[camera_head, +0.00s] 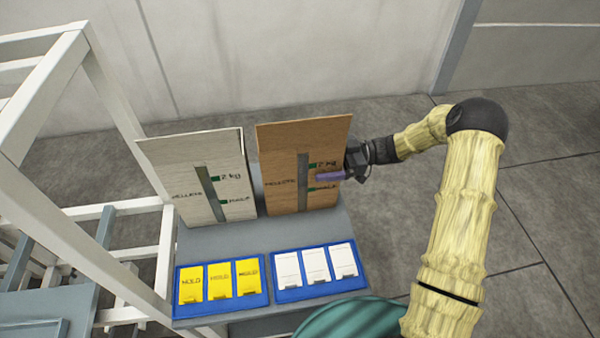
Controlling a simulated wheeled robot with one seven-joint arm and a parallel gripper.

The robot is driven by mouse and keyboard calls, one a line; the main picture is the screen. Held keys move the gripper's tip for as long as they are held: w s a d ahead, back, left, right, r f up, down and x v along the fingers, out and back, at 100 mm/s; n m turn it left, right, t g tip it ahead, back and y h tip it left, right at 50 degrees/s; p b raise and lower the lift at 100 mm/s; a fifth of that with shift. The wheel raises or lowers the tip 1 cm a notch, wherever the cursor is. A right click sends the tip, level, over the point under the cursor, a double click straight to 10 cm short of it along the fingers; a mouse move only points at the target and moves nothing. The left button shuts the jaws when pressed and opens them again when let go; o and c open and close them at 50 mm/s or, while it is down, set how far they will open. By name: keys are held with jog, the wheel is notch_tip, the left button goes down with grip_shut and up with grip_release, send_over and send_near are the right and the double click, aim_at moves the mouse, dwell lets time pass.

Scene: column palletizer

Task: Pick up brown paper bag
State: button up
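The brown paper bag (278,172) stands upright on the grey table, right of a similar pale bag. It is tall and board-like, with a grey vertical strip, green marks and dark print on its front. My gripper (332,174) is at the bag's right edge, about halfway up. One purple finger lies across the front of the bag near that edge. The other finger is hidden, probably behind the bag. I cannot tell whether the fingers press on it.
The pale bag (200,175) stands close on the left. In front lie a blue tray (223,309) with yellow packets and a blue tray (319,290) with white packets. A white frame (112,100) rises at the left. Floor is free behind and right of the table (325,228).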

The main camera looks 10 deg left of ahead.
dwell(0.3)
jog(key=c, duration=0.9)
notch_tip(320, 180, up, 10)
jog(key=shift+p, duration=0.5)
